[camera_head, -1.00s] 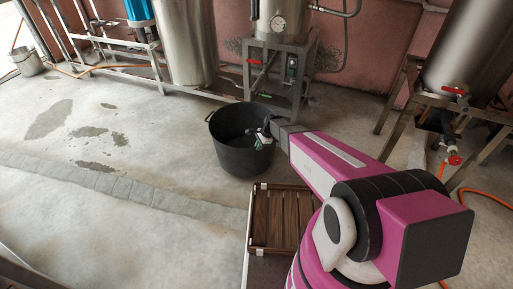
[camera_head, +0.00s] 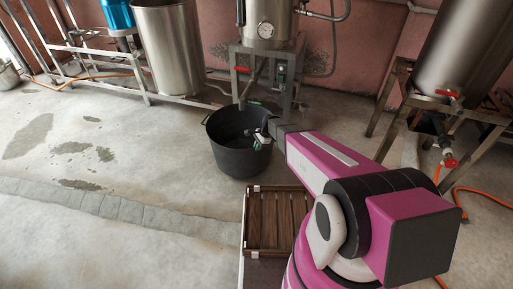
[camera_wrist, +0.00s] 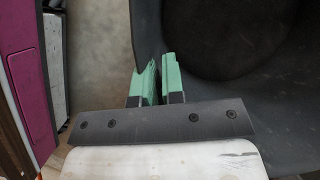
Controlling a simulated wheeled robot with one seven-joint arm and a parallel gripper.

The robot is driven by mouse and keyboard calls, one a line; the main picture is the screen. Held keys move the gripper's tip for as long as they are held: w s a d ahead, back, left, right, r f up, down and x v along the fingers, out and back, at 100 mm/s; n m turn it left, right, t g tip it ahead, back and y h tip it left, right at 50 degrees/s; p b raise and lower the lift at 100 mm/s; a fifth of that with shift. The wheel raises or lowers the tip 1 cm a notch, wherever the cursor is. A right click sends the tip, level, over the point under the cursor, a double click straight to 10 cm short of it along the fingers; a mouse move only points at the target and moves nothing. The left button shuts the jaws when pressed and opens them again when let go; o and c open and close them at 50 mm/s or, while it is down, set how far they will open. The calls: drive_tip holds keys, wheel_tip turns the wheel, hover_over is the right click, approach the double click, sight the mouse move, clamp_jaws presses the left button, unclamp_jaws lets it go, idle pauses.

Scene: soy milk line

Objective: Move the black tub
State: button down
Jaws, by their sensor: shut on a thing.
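The black tub (camera_head: 237,157) is round and open-topped, and looks empty inside. It appears upright in the head view, in front of the steel stand. My gripper (camera_head: 262,139) reaches the tub's right rim from the right. In the wrist view, my gripper's green fingers (camera_wrist: 159,79) are closed on the tub's wall, with the tub's dark inside (camera_wrist: 225,40) to the right. The fingers hide the gripped bit of rim. I cannot tell whether the tub's bottom touches the floor.
A slatted brown wooden crate (camera_head: 262,251) is just below the tub in the picture. A steel tank on a stand (camera_head: 285,75) is behind it. An orange hose (camera_head: 480,190) lies at right. The concrete floor (camera_head: 130,150) at left is clear, with wet patches.

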drive_tip(key=shift+w+f, duration=0.1)
drive_tip(key=shift+w, duration=0.15)
drive_tip(key=c, duration=1.1)
unclamp_jaws()
drive_tip(key=shift+c, duration=0.2)
drive_tip(key=shift+s+d, duration=0.1)
drive_tip(key=shift+d+r, duration=0.1)
drive_tip(key=shift+r, duration=0.3)
drive_tip(key=v, duration=1)
